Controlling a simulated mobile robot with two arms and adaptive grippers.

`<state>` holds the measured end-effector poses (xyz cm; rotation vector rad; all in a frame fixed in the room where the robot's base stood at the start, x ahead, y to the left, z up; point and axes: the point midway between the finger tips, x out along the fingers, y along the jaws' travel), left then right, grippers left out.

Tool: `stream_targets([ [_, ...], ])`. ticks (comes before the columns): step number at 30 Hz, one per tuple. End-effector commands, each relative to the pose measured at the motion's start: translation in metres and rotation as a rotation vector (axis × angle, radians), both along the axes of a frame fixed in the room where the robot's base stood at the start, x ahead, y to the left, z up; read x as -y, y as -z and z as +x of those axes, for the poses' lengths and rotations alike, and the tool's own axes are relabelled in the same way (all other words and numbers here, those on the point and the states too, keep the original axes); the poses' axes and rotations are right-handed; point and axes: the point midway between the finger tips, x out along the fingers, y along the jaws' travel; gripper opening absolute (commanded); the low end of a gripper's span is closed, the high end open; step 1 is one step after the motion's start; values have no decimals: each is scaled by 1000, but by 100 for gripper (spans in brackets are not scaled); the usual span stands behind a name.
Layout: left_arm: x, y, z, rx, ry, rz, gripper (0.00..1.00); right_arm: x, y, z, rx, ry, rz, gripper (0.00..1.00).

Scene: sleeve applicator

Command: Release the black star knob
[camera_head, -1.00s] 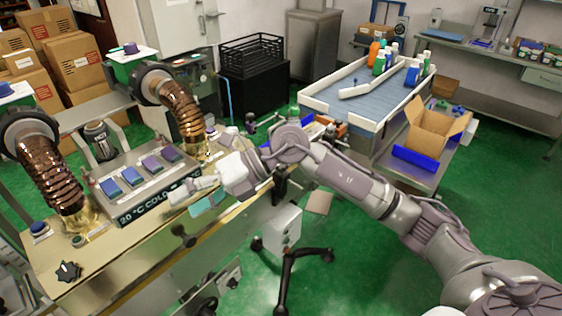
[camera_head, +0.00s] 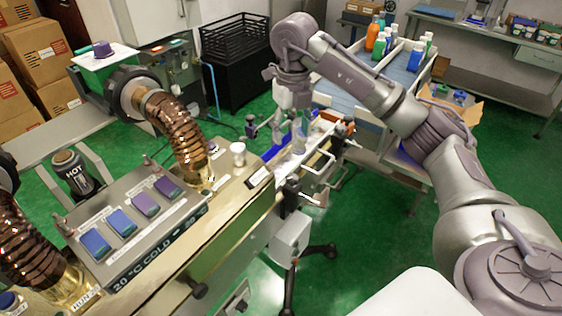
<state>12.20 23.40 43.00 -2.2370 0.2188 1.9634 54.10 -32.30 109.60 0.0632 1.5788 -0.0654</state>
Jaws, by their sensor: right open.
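My right gripper (camera_head: 298,148) points down over the narrow rail section at the far right end of the steel bench (camera_head: 235,212). It is open, and I see nothing held between its fingers. A black knob (camera_head: 291,185) sits on the near side of that section, just below the gripper; whether it is the star knob is too small to tell. Another dark round knob (camera_head: 199,290) is on the bench's front face. My left gripper is not in view.
A blue conveyor with bottles (camera_head: 384,50) is behind my arm.

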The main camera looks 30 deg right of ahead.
Motion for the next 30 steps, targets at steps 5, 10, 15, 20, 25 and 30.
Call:
stream_targets([
  [5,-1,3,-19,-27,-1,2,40,0,21,-1,-6,-1,0,63],
  [10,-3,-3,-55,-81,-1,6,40,0,54,-2,-8,-1,0,63],
  [15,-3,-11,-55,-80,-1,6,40,0,90,-2,-6,-1,0,63],
  [20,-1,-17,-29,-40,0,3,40,-1,116,-2,-4,-1,2,63],
  [25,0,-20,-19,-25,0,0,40,0,132,-2,-2,-2,1,63],
  [30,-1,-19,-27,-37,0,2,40,0,137,-2,-1,-3,1,63],
])
